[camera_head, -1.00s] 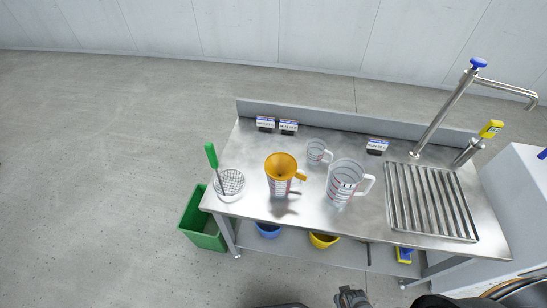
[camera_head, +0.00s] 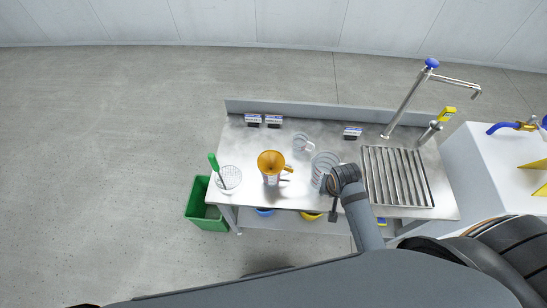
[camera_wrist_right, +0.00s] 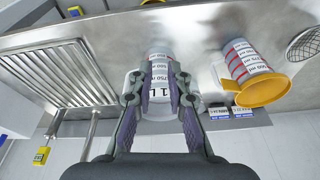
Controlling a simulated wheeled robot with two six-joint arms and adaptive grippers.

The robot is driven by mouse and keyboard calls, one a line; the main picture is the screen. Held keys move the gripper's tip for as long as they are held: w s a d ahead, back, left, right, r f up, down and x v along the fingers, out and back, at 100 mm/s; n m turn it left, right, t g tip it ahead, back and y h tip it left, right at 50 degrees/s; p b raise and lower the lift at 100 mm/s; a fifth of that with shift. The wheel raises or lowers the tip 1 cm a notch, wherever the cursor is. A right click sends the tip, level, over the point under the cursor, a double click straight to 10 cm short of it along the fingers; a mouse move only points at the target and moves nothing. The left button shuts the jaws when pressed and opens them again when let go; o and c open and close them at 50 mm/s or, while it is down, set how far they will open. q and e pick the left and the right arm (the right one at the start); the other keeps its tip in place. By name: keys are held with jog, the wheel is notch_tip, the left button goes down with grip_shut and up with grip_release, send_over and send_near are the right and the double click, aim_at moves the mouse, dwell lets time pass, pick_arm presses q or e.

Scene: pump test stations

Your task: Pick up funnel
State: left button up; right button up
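The orange funnel (camera_head: 271,161) sits in the top of a clear measuring jug (camera_head: 272,179) with red marks, left of centre on the steel bench. In the right wrist view the funnel (camera_wrist_right: 264,91) and its jug (camera_wrist_right: 240,57) are to the right of my fingers, apart from them. My right gripper (camera_wrist_right: 159,78) is open, with a larger jug marked 1 L (camera_wrist_right: 157,84) showing between and beyond its fingers; I cannot tell if they touch it. In the head view my right arm partly covers this large jug (camera_head: 322,165). My left gripper is not in view.
A wire strainer (camera_head: 229,178) with a green handle is at the bench's left end. A slatted drain (camera_head: 397,175) and tall tap (camera_head: 408,98) are right. A green bin (camera_head: 207,207) stands on the floor.

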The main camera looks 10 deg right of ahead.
jog(key=w+a+r+m+g+p, duration=0.1)
jog(key=w+a+r+m, duration=0.15)
jog(key=w+m, duration=0.6)
jog(key=m+g+y, duration=0.1)
jog(key=m, duration=1)
send_near(288, 170)
jog(key=shift+d+f+n, duration=0.25)
jog(key=shift+d+f, duration=0.05)
jog(key=shift+d, duration=0.25)
jog(key=shift+w+a+m+g, duration=0.3)
jog(key=shift+m, duration=0.2)
jog(key=shift+s+f, duration=0.1)
jog(key=shift+f, duration=0.05)
notch_tip(288, 170, down, 4)
jog(key=shift+f, duration=0.45)
jog(key=f+b, duration=0.2)
jog(key=b, duration=0.1)
jog(key=f+b, duration=0.3)
jog(key=shift+w+a+f, duration=0.2)
jog(key=shift+f, duration=0.05)
jog(key=shift+r, duration=0.2)
grip_shut()
